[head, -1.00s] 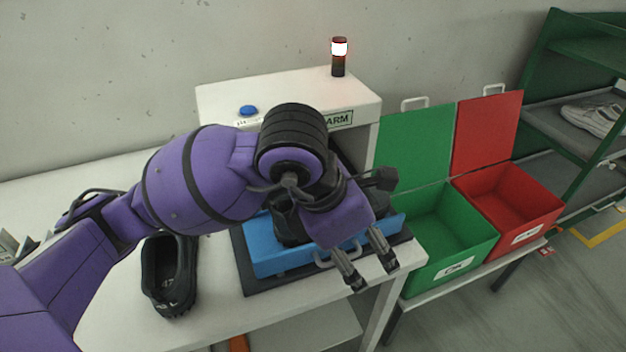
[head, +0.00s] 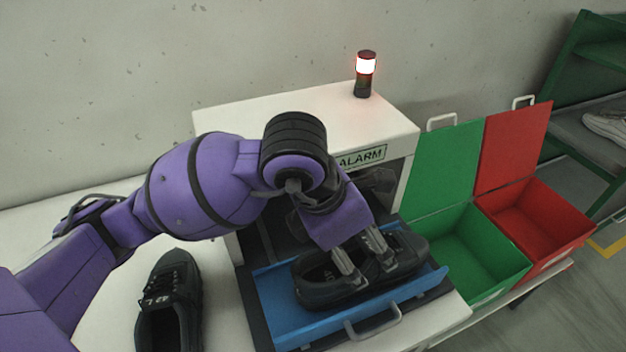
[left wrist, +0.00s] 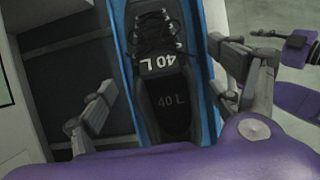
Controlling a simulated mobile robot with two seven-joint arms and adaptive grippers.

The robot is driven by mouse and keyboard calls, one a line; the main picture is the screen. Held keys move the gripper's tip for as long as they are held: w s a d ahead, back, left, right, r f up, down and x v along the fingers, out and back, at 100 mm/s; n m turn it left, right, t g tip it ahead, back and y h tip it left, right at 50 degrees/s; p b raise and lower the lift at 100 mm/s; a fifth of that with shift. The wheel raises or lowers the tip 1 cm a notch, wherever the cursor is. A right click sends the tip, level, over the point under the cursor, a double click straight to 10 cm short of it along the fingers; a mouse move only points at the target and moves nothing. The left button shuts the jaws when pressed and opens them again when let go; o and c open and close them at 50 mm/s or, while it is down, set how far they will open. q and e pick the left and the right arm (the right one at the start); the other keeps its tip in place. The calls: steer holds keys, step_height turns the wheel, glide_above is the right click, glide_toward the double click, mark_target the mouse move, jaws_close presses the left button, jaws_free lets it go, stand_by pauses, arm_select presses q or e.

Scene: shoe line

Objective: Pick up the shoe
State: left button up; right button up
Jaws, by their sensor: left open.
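A dark shoe (head: 398,262) lies lengthwise in the blue tray (head: 275,303) at the mouth of the white alarm machine. In the left wrist view the same shoe (left wrist: 165,65) shows black laces, and "40 L" is printed on its tongue and insole. My left gripper (head: 362,277) is over the tray, with its fingertips at the shoe's opening in the head view. In the left wrist view my left gripper (left wrist: 165,95) is open, one finger on each side of the shoe. Whether the fingers touch it is unclear.
Another dark shoe (head: 168,300) stands on the white table at left. A white machine (head: 300,108) with a lit red beacon (head: 365,75) stands behind the tray. Open green (head: 470,255) and red (head: 535,222) bins stand at right, before a green shelf.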

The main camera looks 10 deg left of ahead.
mark_target(363, 268)
arm_select(q)
steer(key=x, duration=0.5)
steer(key=shift+w+d+f, duration=0.15)
steer(key=shift+d, duration=0.15)
